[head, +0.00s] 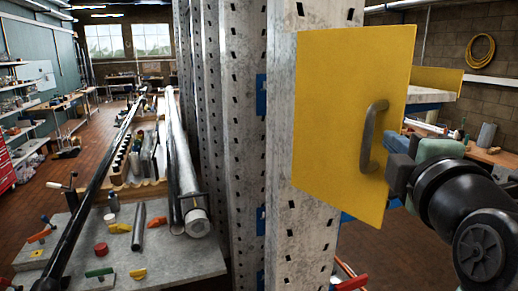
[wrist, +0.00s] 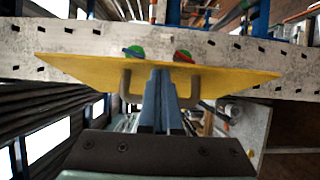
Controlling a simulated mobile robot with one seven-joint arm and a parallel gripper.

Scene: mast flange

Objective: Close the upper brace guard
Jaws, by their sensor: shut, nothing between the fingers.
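The yellow guard (head: 340,120) is a flat panel beside the perforated grey mast (head: 283,140). Its left edge lies along the mast and its right part stands out past the mast. A grey bar handle (head: 370,140) is on the face toward me. In the wrist view the guard (wrist: 85,72) is seen at a steep slant, with the handle (wrist: 195,85) around the fingertips' place. My gripper (head: 392,173) is at the guard's right, close to the handle's lower end. Its fingers (wrist: 163,75) are shut with nothing between them; contact with the handle or panel cannot be told.
Two small green and red parts (wrist: 134,52) show past the guard's edge. Another yellow panel (head: 438,80) is behind at right. A bench (head: 170,262) with pipes and loose pieces stands at left. Open floor shows beyond it.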

